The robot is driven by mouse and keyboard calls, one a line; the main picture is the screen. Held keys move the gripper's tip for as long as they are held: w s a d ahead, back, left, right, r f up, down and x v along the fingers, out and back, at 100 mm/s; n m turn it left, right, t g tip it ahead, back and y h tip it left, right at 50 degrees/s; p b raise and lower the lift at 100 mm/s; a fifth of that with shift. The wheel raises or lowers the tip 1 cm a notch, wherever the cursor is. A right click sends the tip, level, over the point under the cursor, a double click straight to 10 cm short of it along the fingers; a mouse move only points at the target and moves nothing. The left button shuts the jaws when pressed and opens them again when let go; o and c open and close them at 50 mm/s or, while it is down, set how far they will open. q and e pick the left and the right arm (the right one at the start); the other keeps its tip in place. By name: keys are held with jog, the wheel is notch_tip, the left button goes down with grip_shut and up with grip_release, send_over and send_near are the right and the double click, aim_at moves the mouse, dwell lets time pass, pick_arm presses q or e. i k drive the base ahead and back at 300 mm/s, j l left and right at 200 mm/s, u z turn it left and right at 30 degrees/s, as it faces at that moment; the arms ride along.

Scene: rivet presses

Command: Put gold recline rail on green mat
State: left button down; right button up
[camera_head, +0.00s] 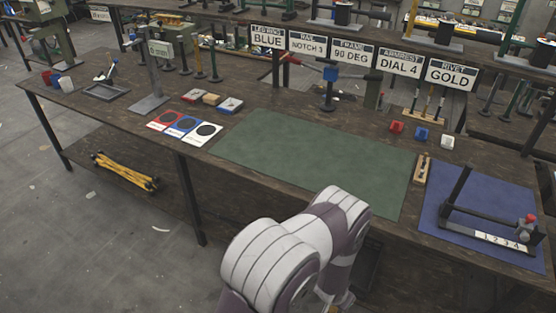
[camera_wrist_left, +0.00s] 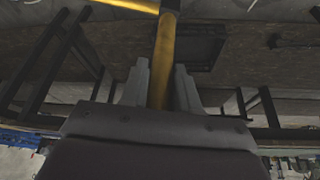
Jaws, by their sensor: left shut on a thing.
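The green mat (camera_head: 310,160) lies flat and bare in the middle of the workbench in the head view. In the left wrist view my left gripper (camera_wrist_left: 162,75) is shut on a gold rail (camera_wrist_left: 164,50), its two grey fingers on either side of it. A second gold bar (camera_wrist_left: 130,4) runs across the top edge of that view and meets the rail. In the head view my arm covers the bottom middle and hides the gripper. My right gripper is not in view.
A blue mat (camera_head: 450,229) with a black fixture is at the right. Red, blue and white cards (camera_head: 184,125) lie left of the green mat. Yellow bars (camera_head: 125,172) lie on the lower shelf. The wrist view shows a dark tray (camera_wrist_left: 218,50).

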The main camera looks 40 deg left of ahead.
aim_at(315, 151)
jog(key=k+j, duration=0.1)
jog(key=j, duration=0.9)
jog(key=k+j, duration=0.15)
jog(key=j, duration=0.35)
jog(key=k+j, duration=0.1)
jog(key=j, duration=0.4)
